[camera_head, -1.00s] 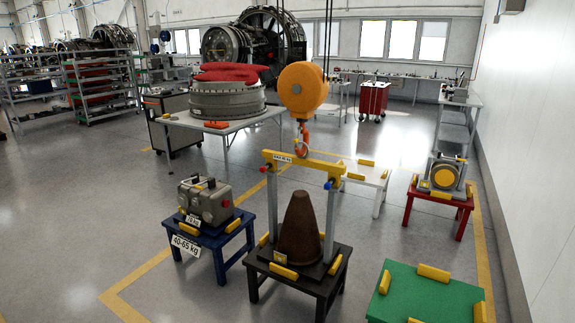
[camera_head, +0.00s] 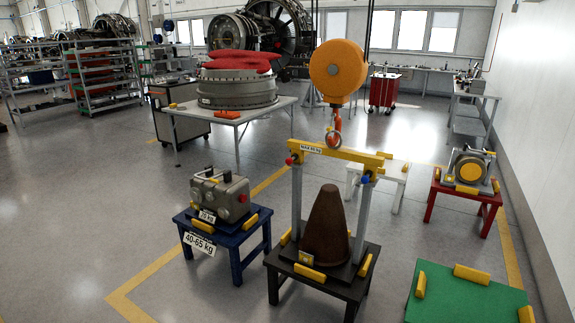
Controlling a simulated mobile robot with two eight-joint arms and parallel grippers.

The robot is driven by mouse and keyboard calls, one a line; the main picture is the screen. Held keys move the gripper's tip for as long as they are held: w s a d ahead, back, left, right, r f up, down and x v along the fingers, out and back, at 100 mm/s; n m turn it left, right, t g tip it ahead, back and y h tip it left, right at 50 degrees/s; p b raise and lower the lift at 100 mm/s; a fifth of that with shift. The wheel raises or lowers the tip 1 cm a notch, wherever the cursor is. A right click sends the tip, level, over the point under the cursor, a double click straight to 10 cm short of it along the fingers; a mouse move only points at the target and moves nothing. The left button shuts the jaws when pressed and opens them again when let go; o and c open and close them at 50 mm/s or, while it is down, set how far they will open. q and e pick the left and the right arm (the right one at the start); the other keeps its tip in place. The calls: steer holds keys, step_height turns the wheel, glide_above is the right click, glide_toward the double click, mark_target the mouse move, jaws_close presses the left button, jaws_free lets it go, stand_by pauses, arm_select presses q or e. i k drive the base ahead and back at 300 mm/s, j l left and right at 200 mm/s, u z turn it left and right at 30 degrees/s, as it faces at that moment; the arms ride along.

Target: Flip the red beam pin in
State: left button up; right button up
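The red beam pin (camera_head: 291,160) is a small red knob at the left end of the yellow lifting beam (camera_head: 334,154). How far it sits in the beam is too small to tell. A blue knob (camera_head: 366,178) is at the beam's right end. The beam lies across two upright grey posts (camera_head: 361,213) on a black table (camera_head: 315,281), above a brown cone (camera_head: 326,229). An orange hook (camera_head: 337,122) hangs from a round orange hoist (camera_head: 337,71) and meets a ring on top of the beam. Neither of my grippers is in view.
A blue table (camera_head: 222,236) with a grey weight box (camera_head: 220,196) stands left. A red table (camera_head: 466,189) and a green table (camera_head: 463,299) stand right. A white table (camera_head: 380,181) stands behind. Open floor (camera_head: 120,215) lies at the left.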

mark_target(289, 161)
steer(key=i+j, duration=0.15)
steer(key=i, duration=0.4)
steer(key=i+j, duration=0.2)
steer(key=i, duration=0.35)
steer(key=i+j+u, duration=0.1)
steer(key=i, duration=0.45)
steer(key=i+j, duration=0.15)
steer(key=i, duration=0.45)
